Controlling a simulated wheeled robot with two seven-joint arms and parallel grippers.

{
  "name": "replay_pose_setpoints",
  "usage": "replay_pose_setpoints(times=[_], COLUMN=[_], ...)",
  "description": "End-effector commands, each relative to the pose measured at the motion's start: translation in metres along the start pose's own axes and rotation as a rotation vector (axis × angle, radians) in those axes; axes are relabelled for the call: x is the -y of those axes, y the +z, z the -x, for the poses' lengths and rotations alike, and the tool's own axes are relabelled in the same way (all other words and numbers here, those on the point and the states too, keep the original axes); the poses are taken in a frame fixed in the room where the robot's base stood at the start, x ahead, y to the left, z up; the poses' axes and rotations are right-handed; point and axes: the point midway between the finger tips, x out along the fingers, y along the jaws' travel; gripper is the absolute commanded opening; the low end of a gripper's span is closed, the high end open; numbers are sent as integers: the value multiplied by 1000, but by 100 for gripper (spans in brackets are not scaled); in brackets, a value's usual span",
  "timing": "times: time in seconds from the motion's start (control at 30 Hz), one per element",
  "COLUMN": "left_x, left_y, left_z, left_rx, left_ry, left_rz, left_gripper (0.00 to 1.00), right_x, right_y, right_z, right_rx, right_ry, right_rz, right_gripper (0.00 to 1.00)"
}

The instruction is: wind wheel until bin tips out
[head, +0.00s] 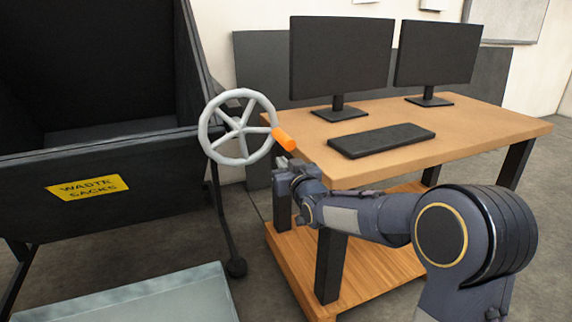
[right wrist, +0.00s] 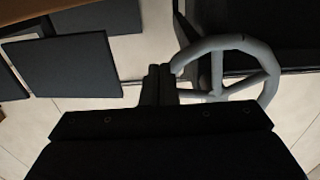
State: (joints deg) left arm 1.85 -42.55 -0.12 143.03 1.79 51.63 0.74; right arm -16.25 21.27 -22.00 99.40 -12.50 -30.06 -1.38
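A grey spoked wheel (head: 238,103) stands beside the dark bin in the head view, with an orange handle (head: 284,138) at its right rim. The bin (head: 100,160) carries a yellow "WASTE SACKS" label, and its inside looks dark. My right gripper (head: 283,172) is just below the handle and seems apart from it. In the right wrist view its fingers (right wrist: 158,86) are close together by the wheel rim (right wrist: 265,90), with nothing visible between them. The orange handle does not show there. My left gripper is out of view.
A wooden table (head: 480,128) with two monitors and a keyboard (head: 382,140) stands on the right, close to my right arm. A pale, flat-looking surface (head: 140,300) lies in front of the bin. Grey floor shows between bin and table.

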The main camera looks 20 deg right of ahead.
Motion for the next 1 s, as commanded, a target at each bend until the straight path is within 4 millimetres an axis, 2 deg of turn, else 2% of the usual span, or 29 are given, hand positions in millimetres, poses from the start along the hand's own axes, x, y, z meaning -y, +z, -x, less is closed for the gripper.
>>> replay_pose_setpoints(times=[0.2, 0.43, 0.7, 0.97, 1.0], left_x=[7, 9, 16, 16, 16], left_y=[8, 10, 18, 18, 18], left_z=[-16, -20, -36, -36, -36], left_rx=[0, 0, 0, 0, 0], left_ry=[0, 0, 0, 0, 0], left_rz=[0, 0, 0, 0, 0], left_gripper=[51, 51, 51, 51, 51], right_x=[6, 9, 15, 16, 16], right_y=[20, 26, 47, 47, 47], right_z=[0, 0, 0, 0, 0], right_rx=[1, 0, 0, 0, 0], right_ry=[-2, -1, -1, -1, -1], right_rz=[0, 0, 0, 0, 0], right_gripper=[0, 0, 0, 0, 3])
